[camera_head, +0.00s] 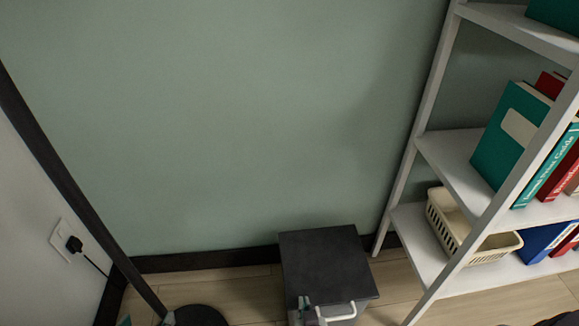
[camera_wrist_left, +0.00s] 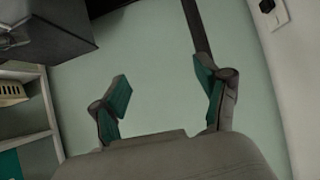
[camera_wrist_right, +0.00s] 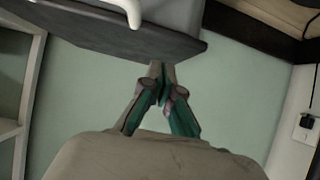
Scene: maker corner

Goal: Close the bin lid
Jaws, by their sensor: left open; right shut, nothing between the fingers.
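The bin's dark flat lid (camera_head: 325,260) covers the top of the grey bin at the bottom centre of the head view. The frames do not show clearly whether a gap remains under it. A white handle (camera_head: 340,317) sticks out at the bin's front. My right gripper (camera_head: 306,302) is shut and empty at the lid's front edge, left of the handle. In the right wrist view its fingertips (camera_wrist_right: 161,68) are close to the lid's edge (camera_wrist_right: 110,38); contact is unclear. My left gripper (camera_wrist_left: 165,88) is open and empty, away from the bin (camera_wrist_left: 60,22).
A white shelf unit (camera_head: 437,150) with books and a cream basket (camera_head: 450,222) stands right of the bin. A dark pole (camera_head: 75,185) with a round base (camera_head: 200,317) stands on the left. A wall socket (camera_head: 62,240) holds a black plug.

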